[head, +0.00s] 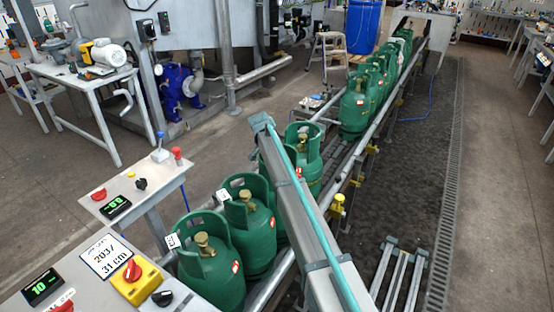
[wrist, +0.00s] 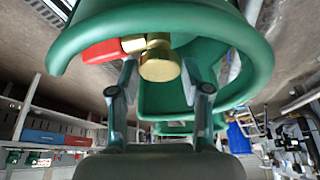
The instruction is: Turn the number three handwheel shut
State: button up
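Green gas cylinders stand in a row on a conveyor in the head view, each with a brass valve inside its collar. The nearest cylinder (head: 213,280) and the one behind it (head: 250,240) carry small white tags that I cannot read surely. Another cylinder (head: 304,160) stands farther along, partly hidden. I cannot tell which is number three. In the wrist view, my gripper (wrist: 160,78) is open under a green collar (wrist: 100,32). Its fingers stand apart on either side of a brass valve part (wrist: 160,63), with a red piece (wrist: 102,51) to its left.
A long grey beam with a teal strip crosses in front of the cylinders in the head view. The conveyor rail (head: 368,152) runs along them. Control panels (head: 85,275) stand at the near left.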

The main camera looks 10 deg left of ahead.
jog(key=shift+o, duration=1.2)
jog(key=v, duration=1.2)
jog(key=shift+a, duration=0.1)
